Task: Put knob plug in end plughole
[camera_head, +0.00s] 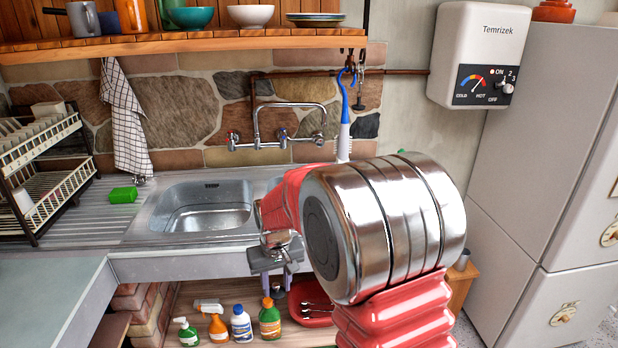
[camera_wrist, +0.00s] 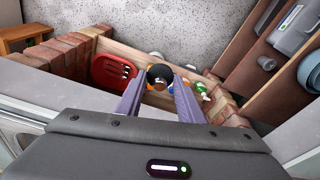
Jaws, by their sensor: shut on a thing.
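The knob plug (camera_wrist: 160,76) is a dark round knob between the fingertips of my gripper (camera_wrist: 161,88) in the wrist view. My gripper's purple fingers are shut on it. In the head view my gripper (camera_head: 284,282) points down in front of the sink's front edge, above the low shelf; the plug is not clear there. The steel sink basin (camera_head: 205,214) is behind and to the left of my gripper, empty. The end plughole cannot be made out in either view; my arm covers the right part of the sink.
Several bottles (camera_head: 240,325) and a red tray (camera_head: 312,300) with cutlery stand on the low shelf. A green sponge (camera_head: 123,195) lies on the drainboard left of the basin. The tap (camera_head: 290,120) stands over the back. A dish rack (camera_head: 40,170) is at far left.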

